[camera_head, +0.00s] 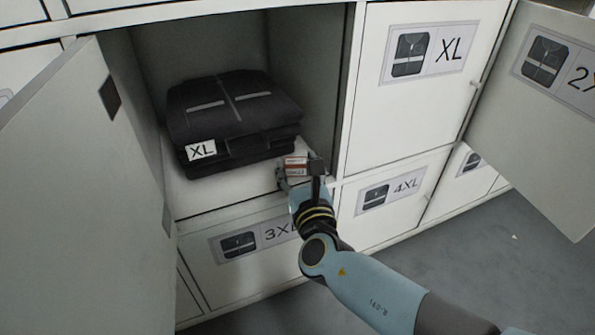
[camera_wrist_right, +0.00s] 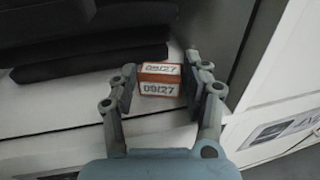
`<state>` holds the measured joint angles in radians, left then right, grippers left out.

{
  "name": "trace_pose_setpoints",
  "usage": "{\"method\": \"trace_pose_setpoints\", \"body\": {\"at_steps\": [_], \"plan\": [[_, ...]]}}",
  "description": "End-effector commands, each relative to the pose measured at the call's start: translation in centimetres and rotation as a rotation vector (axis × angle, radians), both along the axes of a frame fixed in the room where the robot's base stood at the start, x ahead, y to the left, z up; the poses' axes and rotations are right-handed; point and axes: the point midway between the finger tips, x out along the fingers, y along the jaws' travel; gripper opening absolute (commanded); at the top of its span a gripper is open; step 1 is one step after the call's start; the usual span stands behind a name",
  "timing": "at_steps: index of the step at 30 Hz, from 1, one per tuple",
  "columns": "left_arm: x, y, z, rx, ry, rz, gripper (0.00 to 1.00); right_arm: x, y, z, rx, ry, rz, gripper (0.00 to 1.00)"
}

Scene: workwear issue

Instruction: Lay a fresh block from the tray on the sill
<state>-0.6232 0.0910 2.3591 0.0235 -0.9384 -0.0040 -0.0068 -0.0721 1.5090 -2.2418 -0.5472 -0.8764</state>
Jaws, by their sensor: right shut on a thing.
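The block (camera_head: 297,166) is a small red-brown box with white labels. The right wrist view shows it (camera_wrist_right: 159,88) with "09/27" on its top and front. My right gripper (camera_head: 300,174) is shut on it, one finger at each side. It is at the front right of an open locker compartment, over or on the pale sill (camera_head: 230,196), which also shows in the right wrist view (camera_wrist_right: 55,113). I cannot tell whether the block touches the sill. My left gripper and the tray are not in view.
Folded black workwear (camera_head: 235,105) tagged XL fills the compartment behind and left of the block. The compartment's door (camera_head: 90,200) stands open at the left. Another open door (camera_head: 540,110) is at the right. The sill's front left part is clear.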

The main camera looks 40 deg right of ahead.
Motion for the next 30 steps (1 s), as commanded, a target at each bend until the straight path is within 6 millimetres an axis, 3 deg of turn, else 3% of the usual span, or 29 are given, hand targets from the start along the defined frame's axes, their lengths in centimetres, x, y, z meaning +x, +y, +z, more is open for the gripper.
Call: {"method": "trace_pose_setpoints", "body": {"at_steps": [10, 11, 16, 27, 30], "plan": [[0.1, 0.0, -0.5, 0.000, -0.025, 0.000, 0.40, 0.0, 0.0, -0.2, -0.001, 0.000, 0.000, 0.26], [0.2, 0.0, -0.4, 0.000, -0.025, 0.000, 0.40, 0.0, 0.0, -0.2, 0.000, -0.001, 0.000, 0.52], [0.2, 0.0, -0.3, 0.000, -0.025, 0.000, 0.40, 0.0, 0.0, -0.1, 0.000, -0.001, 0.000, 0.72], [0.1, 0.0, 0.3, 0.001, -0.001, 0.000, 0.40, 0.0, 0.0, 0.3, -0.001, -0.002, 0.000, 0.72], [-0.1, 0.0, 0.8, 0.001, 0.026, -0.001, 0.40, -1.7, 0.8, 0.3, 0.001, 0.002, -0.001, 0.72]]}}
